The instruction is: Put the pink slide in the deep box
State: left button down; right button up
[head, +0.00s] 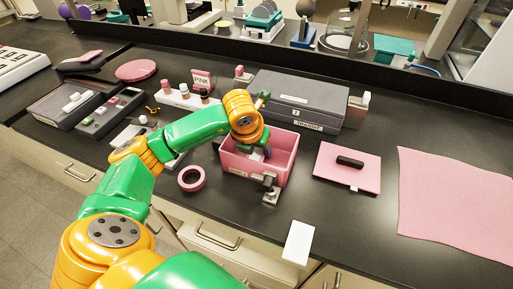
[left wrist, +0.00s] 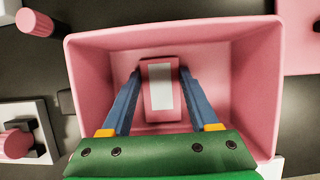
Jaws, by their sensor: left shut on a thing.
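The pink slide (left wrist: 146,75), with a pale label patch on it, is between the two blue fingers of my left gripper (left wrist: 160,88) in the left wrist view. My left gripper is shut on it. The fingers reach down inside the walls of the deep pink box (left wrist: 98,42), and the slide shows over the box floor. I cannot tell whether the slide touches the floor. In the head view the deep box (head: 288,153) stands open on the dark bench, with my left gripper (head: 258,155) over and in it. My right gripper is not in view.
A grey instrument case (head: 305,96) stands behind the box. A pink tape roll (head: 191,179) lies to its left and a small metal piece (head: 271,192) at its front. A pink notebook (head: 335,172) with a black item and a pink mat (head: 455,205) lie to the right.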

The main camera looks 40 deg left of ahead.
pick_arm(q)
jog(key=shift+f, duration=0.2)
jog(key=shift+c, duration=0.7)
grip_release()
jog(key=shift+s+d, duration=0.1)
jog(key=shift+s, duration=0.05)
jog(key=shift+r, duration=0.1)
jog(key=shift+r+p, duration=0.45)
jog(key=shift+p, duration=0.15)
jog(key=b+v, duration=0.1)
jog(key=v, duration=0.4)
jog(key=shift+r, duration=0.35)
jog(key=v, duration=0.5)
jog(key=shift+s+r+p, duration=0.2)
jog(key=shift+r+p, duration=0.15)
jog(key=shift+p, duration=0.05)
